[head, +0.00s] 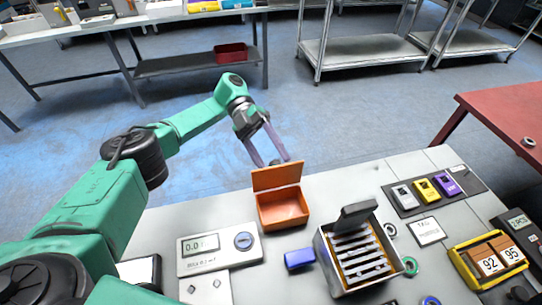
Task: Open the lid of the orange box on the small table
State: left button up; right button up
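The orange box (284,212) stands on the small grey table (345,183), left of the middle of its top. Its lid (277,176) is raised and stands up along the far edge, so the empty-looking inside shows. My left gripper (272,163) is just beyond the raised lid, pointing down toward it. Its two purple fingers are apart with nothing clearly held between them. I cannot tell whether a finger touches the lid. My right gripper is not in view.
A metal slotted rack (357,262) and a blue block (299,259) are near the box. A scale-like device (219,247) lies to the left. Coloured devices (424,188) and a yellow number holder (487,260) are to the right. The far table strip is clear.

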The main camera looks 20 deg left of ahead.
pick_arm(q)
jog(key=shift+r, duration=0.15)
notch_tip(320, 180, up, 20)
jog(key=p, duration=0.2)
dwell(0.3)
jog(key=shift+f, duration=0.2)
